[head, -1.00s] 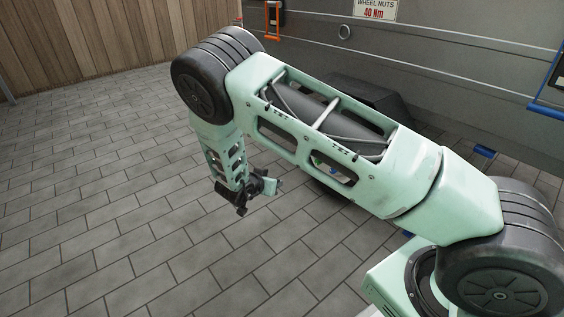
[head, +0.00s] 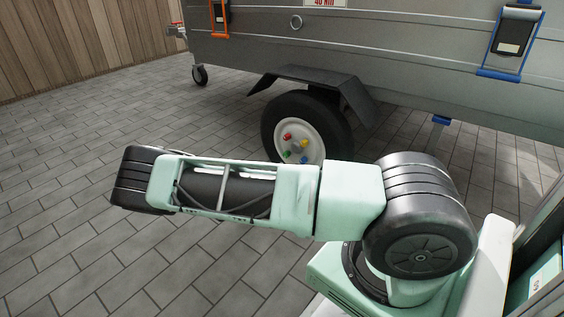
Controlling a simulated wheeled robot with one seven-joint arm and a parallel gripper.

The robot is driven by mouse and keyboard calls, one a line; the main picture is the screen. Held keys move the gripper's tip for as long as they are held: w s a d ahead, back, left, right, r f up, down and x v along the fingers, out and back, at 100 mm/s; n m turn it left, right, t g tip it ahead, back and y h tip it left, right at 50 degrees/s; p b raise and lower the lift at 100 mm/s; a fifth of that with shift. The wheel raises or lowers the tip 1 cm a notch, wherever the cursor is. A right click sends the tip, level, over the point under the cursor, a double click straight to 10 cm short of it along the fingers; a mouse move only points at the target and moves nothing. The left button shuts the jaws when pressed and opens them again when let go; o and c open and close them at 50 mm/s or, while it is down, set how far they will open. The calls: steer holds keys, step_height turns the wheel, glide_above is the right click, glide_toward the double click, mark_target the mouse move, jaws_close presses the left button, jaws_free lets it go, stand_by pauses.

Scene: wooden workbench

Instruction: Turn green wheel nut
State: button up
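The wheel (head: 338,128) of a grey trailer stands on the paving at the middle of the head view, with a black tyre and a white rim. Small coloured nuts sit on the rim around the hub. The green wheel nut (head: 287,154) is at the lower left of the hub, just above my arm's outline. A red nut (head: 288,136) is above it and a blue nut (head: 303,160) is to its right. A yellow nut is on the right side. My gripper is out of view, so its state does not show.
A dark fender (head: 318,83) juts out over the wheel. The trailer's grey side (head: 400,55) runs across the back, with an orange latch and a blue latch (head: 508,40). A small jockey wheel (head: 200,75) stands at left. The paving (head: 80,160) at left is clear.

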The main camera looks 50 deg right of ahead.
mark_target(285, 154)
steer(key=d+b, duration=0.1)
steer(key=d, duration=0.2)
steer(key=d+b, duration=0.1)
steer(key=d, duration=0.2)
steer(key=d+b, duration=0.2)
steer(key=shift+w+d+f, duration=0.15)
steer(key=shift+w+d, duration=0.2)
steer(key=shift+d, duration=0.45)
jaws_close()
